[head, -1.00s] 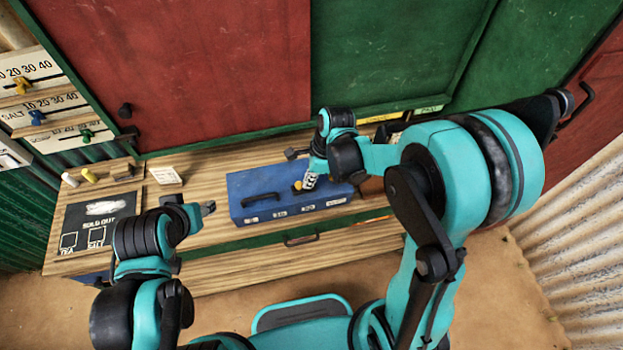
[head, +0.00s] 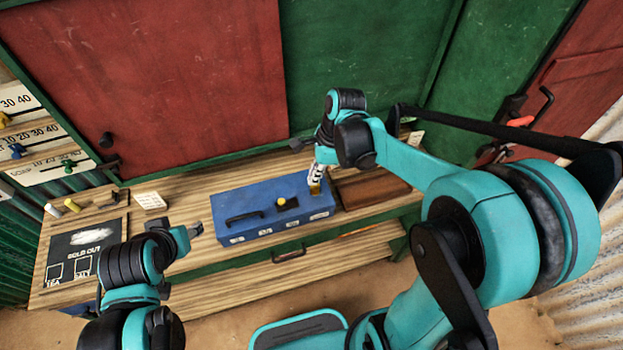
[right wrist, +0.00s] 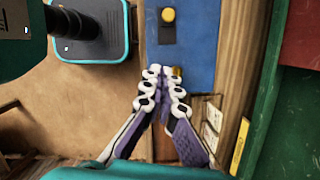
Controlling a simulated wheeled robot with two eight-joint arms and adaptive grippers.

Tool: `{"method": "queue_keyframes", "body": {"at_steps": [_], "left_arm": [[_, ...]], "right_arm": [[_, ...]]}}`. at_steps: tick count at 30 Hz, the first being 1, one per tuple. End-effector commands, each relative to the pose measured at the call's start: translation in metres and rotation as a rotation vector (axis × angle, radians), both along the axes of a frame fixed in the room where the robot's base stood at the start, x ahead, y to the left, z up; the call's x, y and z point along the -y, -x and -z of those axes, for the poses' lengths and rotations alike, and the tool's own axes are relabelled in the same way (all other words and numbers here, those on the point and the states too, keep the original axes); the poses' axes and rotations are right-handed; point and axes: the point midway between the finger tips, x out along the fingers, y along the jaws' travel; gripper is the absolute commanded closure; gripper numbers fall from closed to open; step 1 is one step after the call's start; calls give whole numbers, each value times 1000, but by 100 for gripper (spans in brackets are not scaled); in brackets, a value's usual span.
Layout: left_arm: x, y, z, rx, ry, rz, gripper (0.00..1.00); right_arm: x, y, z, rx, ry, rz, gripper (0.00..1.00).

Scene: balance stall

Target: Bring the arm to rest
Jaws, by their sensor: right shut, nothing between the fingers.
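My right gripper (head: 314,188) hangs over the right end of the blue box (head: 243,203) on the wooden counter. In the right wrist view its fingers (right wrist: 160,74) are closed together with nothing between them. A small brass piece (right wrist: 177,72) shows right beside the fingertips; I cannot tell whether they touch it. A yellow knob (head: 281,202) on a dark plate sits on the box lid, left of the gripper; it also shows in the right wrist view (right wrist: 168,14). My left gripper (head: 188,235) is over the counter's left part, and its finger opening is unclear.
A brown wooden case (head: 372,190) lies right of the blue box. A black "sold out" board (head: 85,250) and a small white card (head: 150,200) lie at left. Sliders (head: 15,150) line the left wall. Red and green panels stand behind the counter.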

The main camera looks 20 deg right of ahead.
Motion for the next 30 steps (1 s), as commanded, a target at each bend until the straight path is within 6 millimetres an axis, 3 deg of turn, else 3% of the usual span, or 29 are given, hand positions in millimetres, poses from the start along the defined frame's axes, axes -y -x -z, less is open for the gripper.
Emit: {"method": "queue_keyframes", "body": {"at_steps": [18,23,30], "left_arm": [[0,0,7,0,0,0,55],[0,0,33,0,0,0,55],[0,0,80,0,0,0,55]], "right_arm": [[1,5,1,34,12,-54,100],[6,26,7,194,95,-332,100],[20,69,28,487,376,-982,100]]}}
